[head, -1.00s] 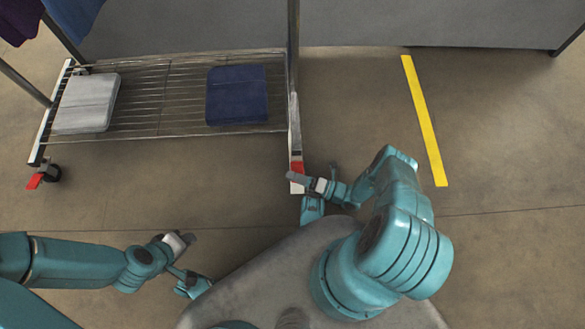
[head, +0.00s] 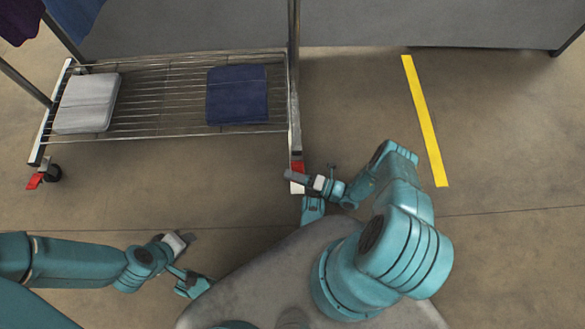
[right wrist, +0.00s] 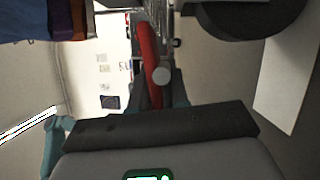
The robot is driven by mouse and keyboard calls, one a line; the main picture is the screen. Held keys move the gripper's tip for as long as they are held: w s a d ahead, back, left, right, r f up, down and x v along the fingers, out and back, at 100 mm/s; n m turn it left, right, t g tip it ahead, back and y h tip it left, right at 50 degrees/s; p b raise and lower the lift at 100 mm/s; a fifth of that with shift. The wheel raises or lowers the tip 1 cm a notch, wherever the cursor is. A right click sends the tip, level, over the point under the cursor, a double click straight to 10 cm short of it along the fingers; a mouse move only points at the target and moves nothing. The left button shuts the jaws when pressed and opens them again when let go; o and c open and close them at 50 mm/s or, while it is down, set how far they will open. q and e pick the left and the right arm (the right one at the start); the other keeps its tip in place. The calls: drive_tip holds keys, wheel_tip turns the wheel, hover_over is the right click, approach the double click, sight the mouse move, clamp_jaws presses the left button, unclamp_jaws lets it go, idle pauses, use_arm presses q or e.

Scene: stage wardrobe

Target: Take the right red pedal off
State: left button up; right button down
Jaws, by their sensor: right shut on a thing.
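The right red pedal (head: 297,167) shows at the front right foot of the rack, partly hidden by my right gripper (head: 292,176). In the right wrist view the red pedal (right wrist: 149,52) runs down behind the dark gripper finger, beside a dark caster wheel (right wrist: 250,18). My right gripper is shut on this pedal, though the contact is mostly hidden. The left red pedal (head: 35,181) sits by the caster at the rack's left end.
The rack's wire shelf (head: 160,95) holds a folded grey cloth (head: 87,103) and a folded navy cloth (head: 237,95). A rack post (head: 293,50) rises above the right pedal. Floor right of the rack is clear, with a yellow strip (head: 425,120).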

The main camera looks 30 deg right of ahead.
drive_tip(key=shift+w+d+r+m+g+h, duration=0.15)
drive_tip(key=shift+m+g+h, duration=0.15)
drive_tip(key=shift+m, duration=0.7)
drive_tip(key=shift+a+r+m+g+h, duration=0.1)
drive_tip(key=shift+r+m+g+h, duration=0.15)
drive_tip(key=shift+m, duration=0.75)
drive_tip(key=shift+g, duration=0.25)
drive_tip(key=c, duration=1.2)
unclamp_jaws()
drive_tip(key=shift+f, duration=0.1)
